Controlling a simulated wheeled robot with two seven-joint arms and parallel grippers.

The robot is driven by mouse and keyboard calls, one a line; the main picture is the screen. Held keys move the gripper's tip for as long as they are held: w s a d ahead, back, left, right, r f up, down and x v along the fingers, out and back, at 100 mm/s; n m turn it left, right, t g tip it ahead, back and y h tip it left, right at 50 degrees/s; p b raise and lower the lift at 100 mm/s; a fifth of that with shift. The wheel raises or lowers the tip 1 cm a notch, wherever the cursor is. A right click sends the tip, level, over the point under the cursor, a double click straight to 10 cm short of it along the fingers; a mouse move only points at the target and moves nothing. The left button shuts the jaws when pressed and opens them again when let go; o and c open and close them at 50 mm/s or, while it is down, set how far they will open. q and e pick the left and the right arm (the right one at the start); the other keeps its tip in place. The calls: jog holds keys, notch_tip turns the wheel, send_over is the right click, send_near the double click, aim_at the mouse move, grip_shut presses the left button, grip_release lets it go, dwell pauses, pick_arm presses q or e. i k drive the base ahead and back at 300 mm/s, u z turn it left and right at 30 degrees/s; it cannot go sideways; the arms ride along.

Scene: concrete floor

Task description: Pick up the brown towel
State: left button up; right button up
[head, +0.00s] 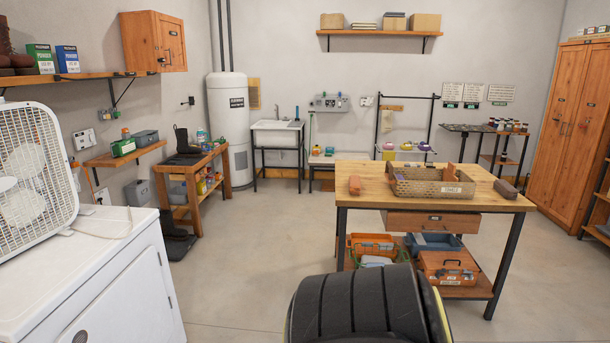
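A small brown rolled item (354,185) lies on the left part of the wooden worktable (360,171). A darker brown rolled item (506,189) lies near the table's right edge. Between them is a woven basket (410,188) with an upright brown item (451,172) and other small things in it. Which of these is the brown towel I cannot tell for sure at this distance. Neither of my grippers is in view.
A white appliance (110,270) with a box fan (32,180) stands at the near left. A wooden bench (190,160) with boots stands at the left wall. Toolboxes (448,267) sit on the worktable's lower shelf. The concrete floor (240,250) left of the worktable is clear.

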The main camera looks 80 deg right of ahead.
aim_at(502, 186)
jog(key=z, duration=2.9)
